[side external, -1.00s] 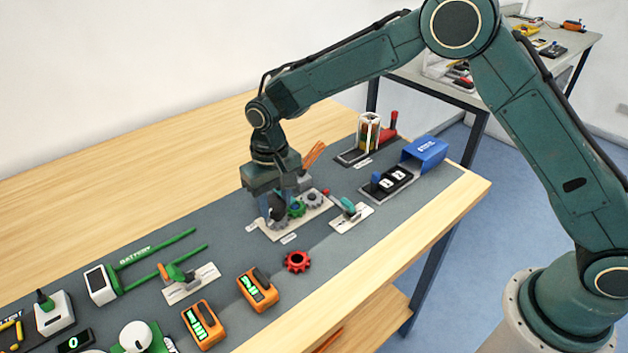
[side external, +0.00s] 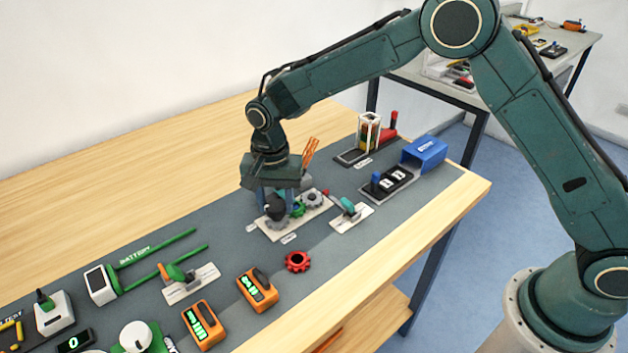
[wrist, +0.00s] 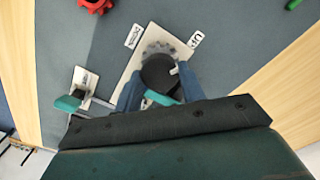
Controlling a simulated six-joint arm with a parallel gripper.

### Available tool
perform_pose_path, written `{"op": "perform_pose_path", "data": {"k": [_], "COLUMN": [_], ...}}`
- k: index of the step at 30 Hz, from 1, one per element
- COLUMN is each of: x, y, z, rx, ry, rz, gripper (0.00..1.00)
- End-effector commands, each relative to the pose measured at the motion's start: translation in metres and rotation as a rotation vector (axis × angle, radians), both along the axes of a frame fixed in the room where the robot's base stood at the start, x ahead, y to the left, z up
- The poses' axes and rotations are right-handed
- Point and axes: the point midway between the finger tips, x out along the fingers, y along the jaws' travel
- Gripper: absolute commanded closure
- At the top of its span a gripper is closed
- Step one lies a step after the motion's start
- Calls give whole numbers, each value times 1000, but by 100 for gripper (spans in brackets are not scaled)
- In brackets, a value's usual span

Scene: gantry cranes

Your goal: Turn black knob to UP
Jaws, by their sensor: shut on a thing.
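The black knob (side external: 275,208) sits on a grey gear at the near left end of a white plate (side external: 271,233). In the wrist view the knob (wrist: 157,73) is round, with a small white mark on its right side. The UP label (wrist: 196,39) is above and right of the knob; another label (wrist: 133,36), hard to read, is above and left. My gripper (wrist: 160,87) is shut on the knob, one blue finger on each side. In the side view my gripper (side external: 279,204) is low over the plate, its far finger partly hidden.
Green (side external: 298,209) and grey (side external: 312,198) gears adjoin the knob on the plate. A green-handled lever (side external: 348,207) stands close to the right. A loose red gear (side external: 298,262) lies in front. Orange meters (side external: 258,290) stand nearer the camera. The wooden table behind is clear.

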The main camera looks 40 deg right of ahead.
Motion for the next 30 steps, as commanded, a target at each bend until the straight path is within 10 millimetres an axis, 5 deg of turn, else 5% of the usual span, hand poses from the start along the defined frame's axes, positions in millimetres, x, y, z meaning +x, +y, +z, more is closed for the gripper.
{"op": "perform_pose_path", "data": {"k": [15, 16, 19, 30], "x": [0, 0, 0, 0], "y": [0, 0, 0, 0], "z": [2, 2, 1, 2], "rx": [1, 1, 1, 0], "ry": [-2, -2, -2, -1], "rz": [-30, -30, -29, -27], "gripper": [83, 57, 39, 39]}}
